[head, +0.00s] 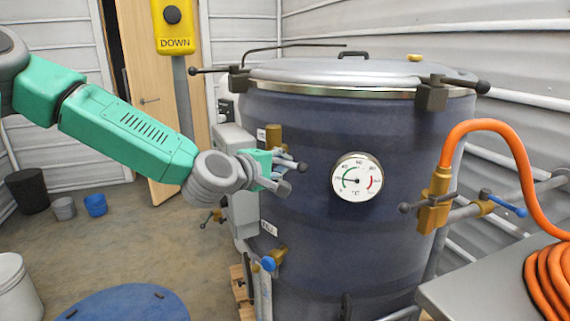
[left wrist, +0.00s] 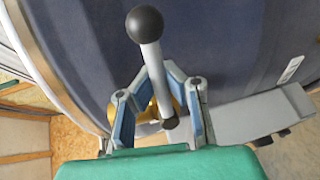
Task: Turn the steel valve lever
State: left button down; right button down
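The steel valve lever (left wrist: 153,72) is a pale grey bar with a black ball at its end and a dark knob at its lower end. In the left wrist view it lies between the bent-in fingers of my left gripper (left wrist: 159,78), which look closed around the bar. A brass valve body (left wrist: 149,108) shows partly behind the fingers. In the head view my left gripper (head: 283,174) is at the left side of the dark blue tank, and the black ball (head: 302,167) sticks out beside its fingertips. The fingers hide most of the lever there. My right gripper is out of view.
The tank (head: 310,245) carries a dial gauge (head: 357,177). Another brass valve (head: 434,205) with an orange hose (head: 500,127) is at the right, near a grey table (head: 480,285). Grey boxes (head: 237,150) stand beside the tank.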

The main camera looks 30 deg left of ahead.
aim_at(280, 163)
pick_arm(q)
jog(key=shift+a+f, duration=0.1)
jog(key=c, duration=1.6)
grip_release()
jog(key=shift+o, duration=0.2)
jog(key=shift+a, duration=0.15)
jog(key=shift+s, duration=0.1)
jog(key=v, duration=0.6)
jog(key=shift+s+a, duration=0.25)
jog(key=shift+s, duration=0.35)
jog(key=shift+d, duration=0.1)
